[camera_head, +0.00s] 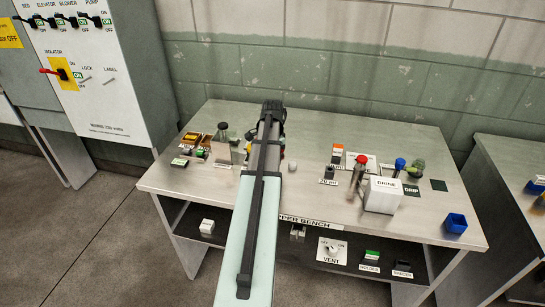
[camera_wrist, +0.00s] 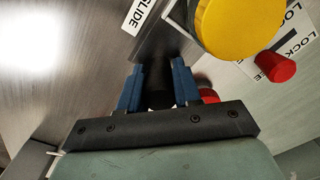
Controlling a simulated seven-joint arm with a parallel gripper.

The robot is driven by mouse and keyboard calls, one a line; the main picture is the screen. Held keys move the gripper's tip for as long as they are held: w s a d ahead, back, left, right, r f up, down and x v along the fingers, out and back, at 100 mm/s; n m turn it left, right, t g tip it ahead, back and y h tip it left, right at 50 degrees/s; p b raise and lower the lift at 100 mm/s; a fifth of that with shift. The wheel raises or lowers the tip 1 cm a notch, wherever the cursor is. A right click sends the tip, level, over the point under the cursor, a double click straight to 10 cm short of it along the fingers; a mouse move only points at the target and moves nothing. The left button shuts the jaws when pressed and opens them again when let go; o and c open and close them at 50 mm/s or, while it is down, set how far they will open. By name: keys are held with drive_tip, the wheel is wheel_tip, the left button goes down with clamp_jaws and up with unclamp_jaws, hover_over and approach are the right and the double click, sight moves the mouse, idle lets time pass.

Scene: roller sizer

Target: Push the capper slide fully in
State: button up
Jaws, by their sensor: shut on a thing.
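In the wrist view, my gripper (camera_wrist: 157,75) has its two blue fingers closed around a small black piece (camera_wrist: 160,99), which looks like the handle of the capper slide. A dark strip (camera_wrist: 160,42) runs ahead between the fingertips, beside a white label reading SLIDE (camera_wrist: 139,14). How far in the slide is cannot be told. In the head view my arm covers the slide and my fingers.
A yellow disc (camera_wrist: 240,22), a red knob (camera_wrist: 276,67) on a LOCK plate and another red piece (camera_wrist: 208,95) lie close to the right of my fingers. On the bench (camera_head: 330,208), a white box (camera_head: 382,194) and red-topped part (camera_head: 360,163) stand right of my arm.

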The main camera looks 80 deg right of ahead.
drive_tip(key=shift+w, duration=0.1)
clamp_jaws()
drive_tip(key=w, duration=0.7)
drive_tip(key=shift+w, duration=0.25)
drive_tip(key=o, duration=1.1)
unclamp_jaws()
wheel_tip(320, 180, up, 14)
drive_tip(key=shift+f, duration=0.1)
